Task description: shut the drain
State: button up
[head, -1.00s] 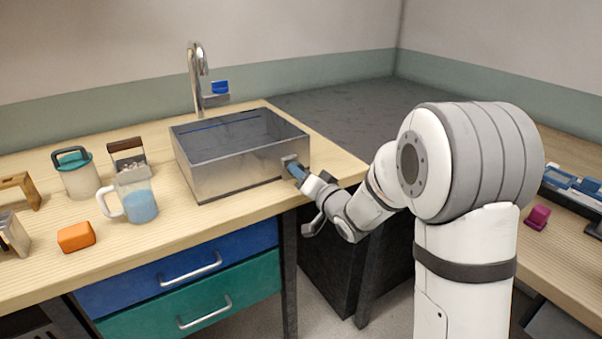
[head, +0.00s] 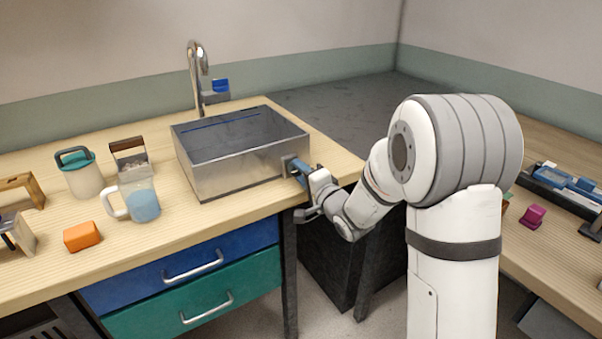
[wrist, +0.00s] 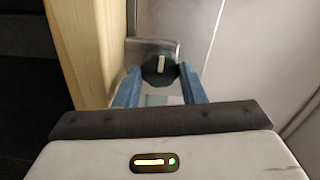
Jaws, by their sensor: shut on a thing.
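The drain control is a dark round knob (wrist: 159,68) with a pale pointer mark, seen in the wrist view on a small metal plate on the sink's side. The mark stands nearly upright in that view. My gripper (wrist: 160,88) has its blue fingers on either side of the knob and is shut on it. In the head view my gripper (head: 298,168) is at the right end of the metal sink (head: 235,174), and its fingers hide the knob. The sink is an open steel basin on the wooden counter. Its drain hole is not visible.
A tap (head: 197,75) with a blue handle stands behind the sink. A jug (head: 141,200) of blue liquid, a teal-lidded canister (head: 82,178) and an orange block (head: 82,236) stand to the left. Drawers (head: 190,268) lie below the counter front.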

jog(key=shift+f, duration=0.2)
jog(key=o, duration=1)
jog(key=shift+r, duration=0.1)
jog(key=shift+s, duration=0.1)
